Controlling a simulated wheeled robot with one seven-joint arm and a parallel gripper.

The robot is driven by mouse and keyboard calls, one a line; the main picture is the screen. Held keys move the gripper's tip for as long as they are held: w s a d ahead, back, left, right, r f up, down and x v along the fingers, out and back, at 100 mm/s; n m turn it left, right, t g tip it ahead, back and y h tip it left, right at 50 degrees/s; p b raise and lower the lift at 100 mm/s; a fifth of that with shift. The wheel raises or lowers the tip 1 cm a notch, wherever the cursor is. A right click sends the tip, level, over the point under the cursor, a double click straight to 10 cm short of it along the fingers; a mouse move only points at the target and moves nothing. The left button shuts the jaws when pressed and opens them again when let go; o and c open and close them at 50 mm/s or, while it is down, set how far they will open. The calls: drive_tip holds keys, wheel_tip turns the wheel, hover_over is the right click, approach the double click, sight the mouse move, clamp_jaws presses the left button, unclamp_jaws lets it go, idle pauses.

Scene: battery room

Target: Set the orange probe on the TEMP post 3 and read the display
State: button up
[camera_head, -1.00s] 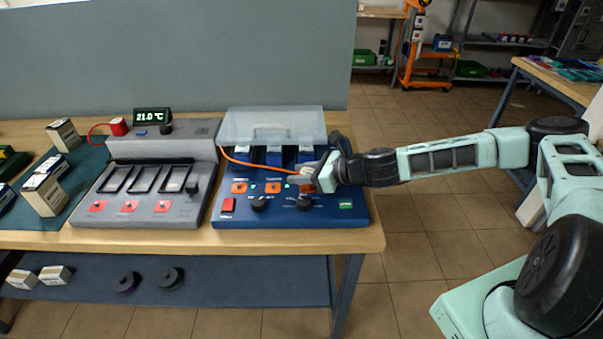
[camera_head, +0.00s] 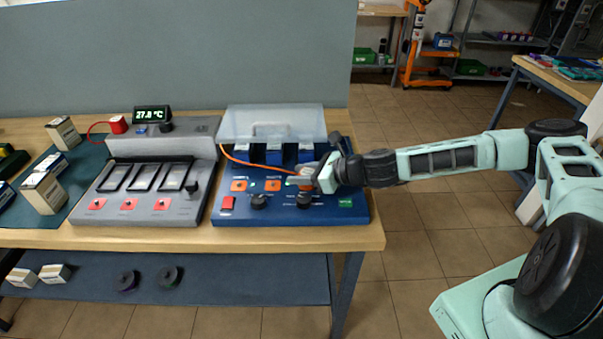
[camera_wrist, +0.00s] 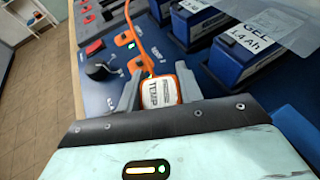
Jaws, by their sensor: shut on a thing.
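My gripper (camera_head: 312,179) is over the right part of the blue station (camera_head: 330,211), shut on the orange probe (camera_wrist: 160,92). In the wrist view the probe is an orange-edged block with a white TEMP label, between my two fingers. Its orange cable (camera_head: 245,162) runs to the station's left side. Two orange posts (camera_head: 238,186) (camera_head: 272,185) show left of my gripper; the third position is hidden under the probe and gripper, so contact cannot be seen directly. The small display (camera_head: 152,114) on the grey station appears to read 27.8 °C.
Blue batteries (camera_head: 305,153) stand behind my gripper under a raised clear lid (camera_head: 270,123). Black knobs (camera_head: 259,201) and a red button (camera_head: 228,203) are at the station's front.

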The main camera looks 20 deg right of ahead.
drive_tip(key=shift+f, duration=0.15)
drive_tip(key=o, duration=0.8)
wheel_tip(320, 180, up, 4)
drive_tip(key=p, duration=0.5)
hover_over(338, 194)
idle(0.5)
